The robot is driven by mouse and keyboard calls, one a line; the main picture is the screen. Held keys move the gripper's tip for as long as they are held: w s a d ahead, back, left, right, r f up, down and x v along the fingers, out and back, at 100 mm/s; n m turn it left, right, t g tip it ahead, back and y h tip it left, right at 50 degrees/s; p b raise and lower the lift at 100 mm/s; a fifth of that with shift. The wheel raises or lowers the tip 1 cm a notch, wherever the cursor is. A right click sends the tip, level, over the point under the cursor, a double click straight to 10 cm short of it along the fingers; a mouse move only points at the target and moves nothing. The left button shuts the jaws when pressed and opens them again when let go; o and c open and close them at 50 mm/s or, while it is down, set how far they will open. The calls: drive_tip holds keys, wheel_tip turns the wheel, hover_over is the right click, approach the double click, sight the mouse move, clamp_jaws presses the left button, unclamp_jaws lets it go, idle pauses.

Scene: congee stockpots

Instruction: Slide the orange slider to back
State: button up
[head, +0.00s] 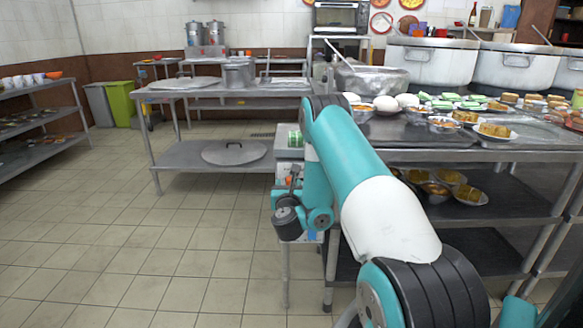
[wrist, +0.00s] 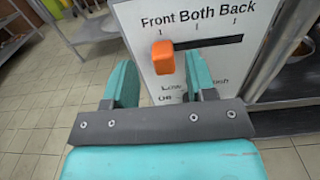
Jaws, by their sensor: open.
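The orange slider (wrist: 163,57) sits at the left end of a dark horizontal slot on a white panel (wrist: 216,20), under the label "Front". "Both" is at the middle and "Back" at the right end. My gripper (wrist: 162,72) is open, its teal fingers on either side of the slider in the picture. I cannot tell whether either finger touches it. In the head view my arm reaches to the panel beside the counter, and a small orange patch (head: 289,180), likely the slider, shows near my gripper (head: 290,192). Smaller lettering low on the panel is partly hidden by my gripper.
A metal counter (head: 420,155) with bowls and food trays stands right of the panel, its lower shelves holding bowls. A steel table (head: 205,88) with a lid (head: 234,152) on its lower shelf is at the left. The tiled floor left of the arm is clear.

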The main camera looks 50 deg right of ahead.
sight(290, 182)
drive_tip(key=shift+w+d+r+p, duration=0.25)
drive_tip(key=shift+w+d+p, duration=0.45)
drive_tip(key=shift+w+d+f, duration=0.25)
drive_tip(key=shift+w+d, duration=0.05)
drive_tip(key=shift+d, duration=0.2)
